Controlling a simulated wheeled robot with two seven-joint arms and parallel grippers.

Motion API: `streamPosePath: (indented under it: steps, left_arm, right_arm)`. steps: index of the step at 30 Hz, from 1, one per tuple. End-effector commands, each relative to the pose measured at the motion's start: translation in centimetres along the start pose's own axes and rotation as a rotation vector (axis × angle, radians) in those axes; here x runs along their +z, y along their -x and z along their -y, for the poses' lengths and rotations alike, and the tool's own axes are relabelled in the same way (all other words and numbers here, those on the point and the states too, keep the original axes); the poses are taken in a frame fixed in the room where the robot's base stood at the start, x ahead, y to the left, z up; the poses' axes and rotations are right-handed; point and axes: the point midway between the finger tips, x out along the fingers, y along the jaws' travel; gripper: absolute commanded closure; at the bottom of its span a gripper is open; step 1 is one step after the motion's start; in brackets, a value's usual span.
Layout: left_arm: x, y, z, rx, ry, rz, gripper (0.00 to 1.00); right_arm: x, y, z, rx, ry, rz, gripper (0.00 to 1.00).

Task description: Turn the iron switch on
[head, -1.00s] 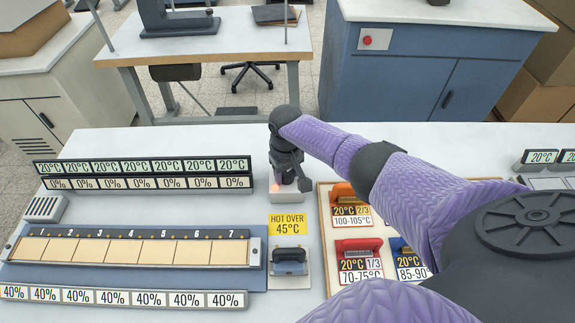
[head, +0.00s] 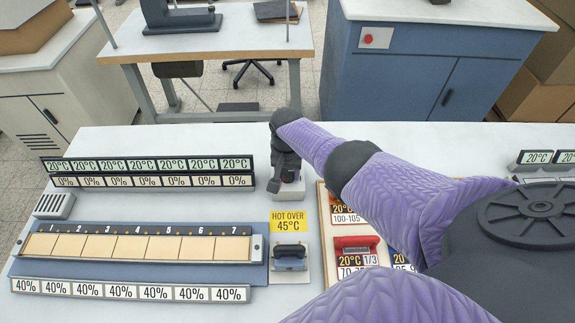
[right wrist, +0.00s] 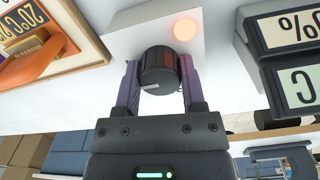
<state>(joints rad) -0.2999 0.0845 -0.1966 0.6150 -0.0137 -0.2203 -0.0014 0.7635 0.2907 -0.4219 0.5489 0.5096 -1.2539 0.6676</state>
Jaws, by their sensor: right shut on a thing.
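The iron switch is a small white box (head: 289,192) with a black round knob (right wrist: 158,70) and an orange-red lamp (right wrist: 185,28). It stands on the table behind the yellow "HOT OVER 45°C" label. The lamp glows in the right wrist view. The knob has a white mark near its lower left edge there. My right gripper (right wrist: 160,66) is shut on the knob, with one finger on each side. In the head view my right gripper (head: 278,175) hides the knob and lamp. The small iron (head: 290,256) sits on its pad below the label. My left gripper is not in view.
Temperature and percent displays (head: 150,172) stand left of the switch. A numbered strip rack (head: 262,247) lies in front of them. A wooden tray (head: 322,215) with coloured, labelled tools lies right, partly hidden by my right arm. Table behind the displays is clear.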

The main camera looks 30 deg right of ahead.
Motion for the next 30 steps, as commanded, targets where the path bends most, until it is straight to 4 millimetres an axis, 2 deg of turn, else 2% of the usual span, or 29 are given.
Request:
streamPosePath:
  steps: [15,16,20,21,28,30]
  left_arm:
    - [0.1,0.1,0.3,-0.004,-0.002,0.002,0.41]
    - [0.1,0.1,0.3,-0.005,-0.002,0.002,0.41]
    - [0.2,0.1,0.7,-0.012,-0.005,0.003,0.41]
    - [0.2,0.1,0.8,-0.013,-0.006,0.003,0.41]
    - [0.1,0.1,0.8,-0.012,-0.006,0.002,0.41]
    - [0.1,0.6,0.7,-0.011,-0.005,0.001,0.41]
  right_arm:
    - [-0.2,0.2,0.0,-0.002,-0.018,-0.007,1.0]
    - [-0.2,0.2,0.0,-0.003,-0.018,-0.007,0.46]
    - [-0.2,0.2,0.0,-0.002,-0.017,-0.006,0.18]
    - [-0.2,0.1,0.0,-0.002,-0.017,-0.005,0.12]
    - [-0.1,0.1,0.0,-0.001,-0.017,-0.003,0.12]
    - [-0.1,0.7,0.0,-0.002,-0.017,-0.003,0.12]
